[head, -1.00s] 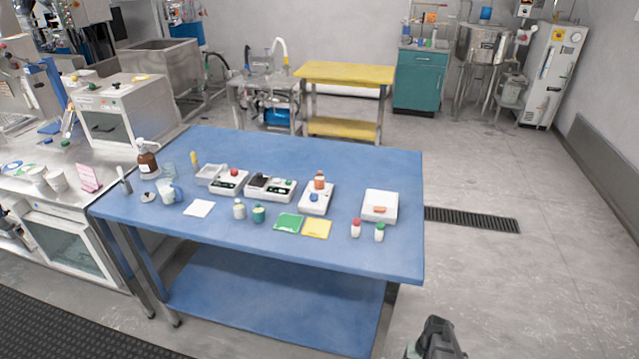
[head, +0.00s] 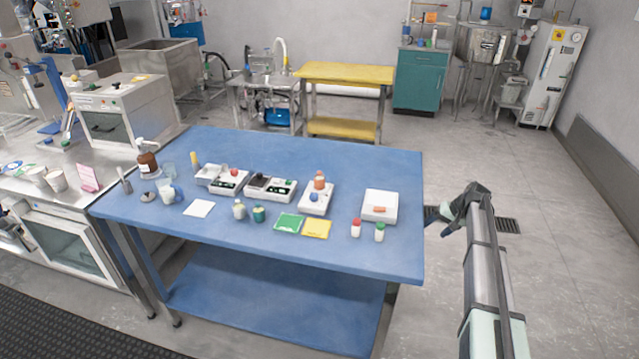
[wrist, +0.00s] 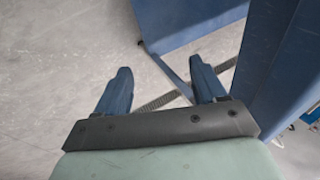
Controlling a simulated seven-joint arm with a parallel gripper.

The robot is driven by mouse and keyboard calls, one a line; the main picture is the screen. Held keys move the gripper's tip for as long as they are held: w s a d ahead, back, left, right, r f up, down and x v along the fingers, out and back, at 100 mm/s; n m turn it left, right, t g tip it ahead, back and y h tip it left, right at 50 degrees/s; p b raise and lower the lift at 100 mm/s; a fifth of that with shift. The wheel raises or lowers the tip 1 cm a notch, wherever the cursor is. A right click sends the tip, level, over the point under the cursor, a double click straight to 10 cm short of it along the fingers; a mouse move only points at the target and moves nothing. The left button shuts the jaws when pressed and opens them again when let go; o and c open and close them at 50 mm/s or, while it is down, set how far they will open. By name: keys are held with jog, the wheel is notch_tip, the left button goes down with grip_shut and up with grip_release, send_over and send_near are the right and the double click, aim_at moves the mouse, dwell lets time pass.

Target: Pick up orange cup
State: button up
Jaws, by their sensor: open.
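A small orange cup-like object (head: 319,181) stands on the far part of a white scale (head: 316,204), right of the middle of the blue table (head: 270,251). It is too small to tell its exact shape. A small blue object (head: 313,197) sits just in front of it on the same scale. My gripper (head: 440,217) is beyond the table's right edge, well apart from the orange object. In the wrist view my gripper (wrist: 158,80) shows two blue-grey fingers spread apart with nothing between them. The orange object is not in the wrist view.
A white box (head: 379,206) with a small orange-red piece stands near the right edge. Two small bottles, red-capped (head: 356,228) and green-capped (head: 380,232), stand in front. Green (head: 289,223) and yellow (head: 317,229) pads lie near the scale. More scales and containers fill the left.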

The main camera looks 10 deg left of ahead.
jog(key=w+r, duration=0.6)
jog(key=r, duration=0.2)
notch_tip(320, 180, up, 21)
jog(key=n+g+h, duration=0.2)
jog(key=n+h, duration=0.1)
jog(key=n, duration=1.6)
send_over(320, 172)
jog(key=f, duration=0.8)
jog(key=shift+w+a+f, duration=0.15)
jog(key=shift+w+a, duration=0.1)
jog(key=shift+w, duration=0.05)
jog(key=f, duration=0.4)
jog(key=shift+s+d, duration=0.15)
jog(key=shift+s, duration=0.1)
jog(key=shift+f, duration=0.6)
jog(key=c, duration=1.2)
